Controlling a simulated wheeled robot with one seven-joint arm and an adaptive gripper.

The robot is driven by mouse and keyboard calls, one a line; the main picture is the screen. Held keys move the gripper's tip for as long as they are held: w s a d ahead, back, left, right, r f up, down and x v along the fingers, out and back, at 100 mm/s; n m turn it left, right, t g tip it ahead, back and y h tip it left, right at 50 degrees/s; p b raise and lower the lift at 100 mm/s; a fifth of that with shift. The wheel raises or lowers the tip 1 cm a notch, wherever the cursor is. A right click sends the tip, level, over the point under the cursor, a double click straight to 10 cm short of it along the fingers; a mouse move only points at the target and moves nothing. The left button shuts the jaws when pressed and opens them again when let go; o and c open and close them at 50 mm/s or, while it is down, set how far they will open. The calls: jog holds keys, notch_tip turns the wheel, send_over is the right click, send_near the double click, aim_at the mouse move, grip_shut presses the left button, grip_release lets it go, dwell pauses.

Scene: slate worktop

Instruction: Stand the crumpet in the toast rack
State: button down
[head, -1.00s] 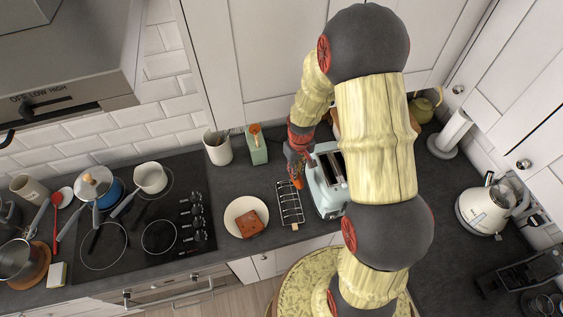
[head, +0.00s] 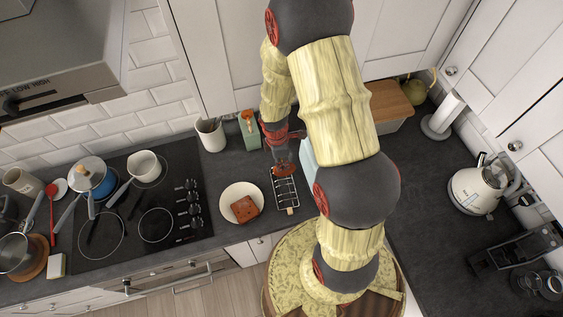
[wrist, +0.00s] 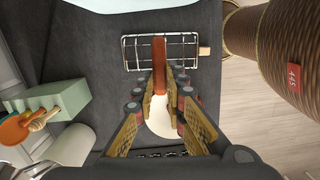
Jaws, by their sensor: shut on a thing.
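My gripper (wrist: 160,97) is shut on the crumpet (wrist: 159,66), a browned orange piece seen edge-on between the fingertips in the wrist view. The crumpet is upright and lines up across the wire toast rack (wrist: 134,51), covering its middle. In the head view, the crumpet (head: 285,170) shows below my gripper (head: 281,158) at the far end of the rack (head: 286,195). I cannot tell whether its lower edge is above the wires or between them.
A white plate (head: 228,192) with a brown slice (head: 244,209) stands left of the rack. A pale blue toaster (head: 308,153) stands right, mostly behind my arm. A green block (head: 249,130) and a utensil crock (head: 211,135) stand behind. The hob (head: 135,215) is further left.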

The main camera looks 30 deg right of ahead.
notch_tip(320, 180, down, 11)
jog(key=b, duration=0.7)
jog(key=shift+r+b, duration=0.15)
jog(key=shift+b, duration=0.15)
dwell(0.3)
jog(key=c, duration=1.7)
grip_release()
jog(key=shift+c, duration=0.2)
jog(key=shift+r, duration=0.1)
jog(key=r, duration=0.8)
jog(key=a+r, duration=0.1)
jog(key=r, duration=0.2)
jog(key=shift+w+r, duration=0.2)
jog(key=shift+r, duration=0.2)
notch_tip(320, 180, up, 5)
jog(key=p, duration=0.4)
